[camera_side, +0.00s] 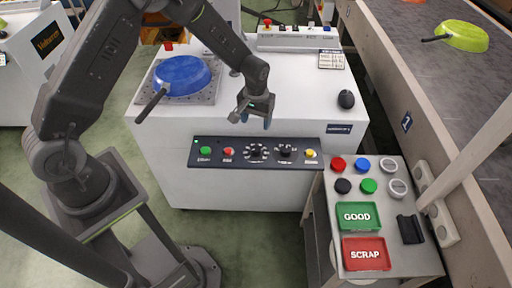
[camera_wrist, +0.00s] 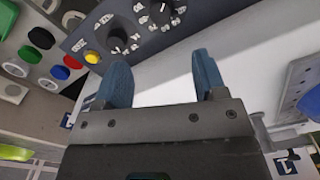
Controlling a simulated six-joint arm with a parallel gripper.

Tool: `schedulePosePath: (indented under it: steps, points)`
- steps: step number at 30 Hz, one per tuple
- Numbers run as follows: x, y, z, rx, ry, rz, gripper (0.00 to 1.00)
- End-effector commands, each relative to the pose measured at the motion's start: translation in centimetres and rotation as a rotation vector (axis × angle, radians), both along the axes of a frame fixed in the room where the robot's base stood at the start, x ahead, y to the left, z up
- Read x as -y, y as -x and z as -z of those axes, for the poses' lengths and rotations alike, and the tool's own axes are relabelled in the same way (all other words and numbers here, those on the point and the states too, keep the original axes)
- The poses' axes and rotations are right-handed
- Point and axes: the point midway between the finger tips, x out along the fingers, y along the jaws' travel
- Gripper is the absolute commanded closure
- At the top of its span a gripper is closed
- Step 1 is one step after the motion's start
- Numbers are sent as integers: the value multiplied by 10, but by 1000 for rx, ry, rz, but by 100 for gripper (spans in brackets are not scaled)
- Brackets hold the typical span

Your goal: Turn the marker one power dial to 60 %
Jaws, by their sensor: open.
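A dark control panel (camera_side: 232,141) on the front of the white machine carries two black dials with white scale marks. The left dial (camera_side: 257,152) and the right dial (camera_side: 285,151) sit between a red and a yellow button. Their labels and settings are too small to read, so I cannot tell which is marker one power. In the wrist view the dial beside the yellow button (camera_wrist: 118,40) and the other dial (camera_wrist: 162,13) both show beyond the fingertips. My gripper (camera_side: 257,121) is open and empty, just above the panel, touching neither dial; its blue fingers show in the wrist view (camera_wrist: 160,64).
A blue pan (camera_side: 182,75) rests on a plate on the machine top. A side table holds coloured discs, a green GOOD tray (camera_side: 358,204) and a red SCRAP tray (camera_side: 344,256). A green pan (camera_side: 465,36) lies on the conveyor (camera_side: 420,20). A black knob-like object (camera_side: 346,99) sits on the machine.

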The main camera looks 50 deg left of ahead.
Motion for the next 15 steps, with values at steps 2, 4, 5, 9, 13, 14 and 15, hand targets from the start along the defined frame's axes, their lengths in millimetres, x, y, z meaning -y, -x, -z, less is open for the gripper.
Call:
schedulePosePath:
  steps: [2,4,5,9,13,14,15]
  points:
    - [0,0,9,-2,0,0,35]
    - [0,1,20,-3,0,0,35]
    - [0,1,26,-3,0,0,35]
    - [0,2,55,-5,0,1,35]
    - [0,1,82,-3,0,1,35]
    - [0,1,88,-4,1,1,35]
    - [0,1,95,-3,0,1,35]
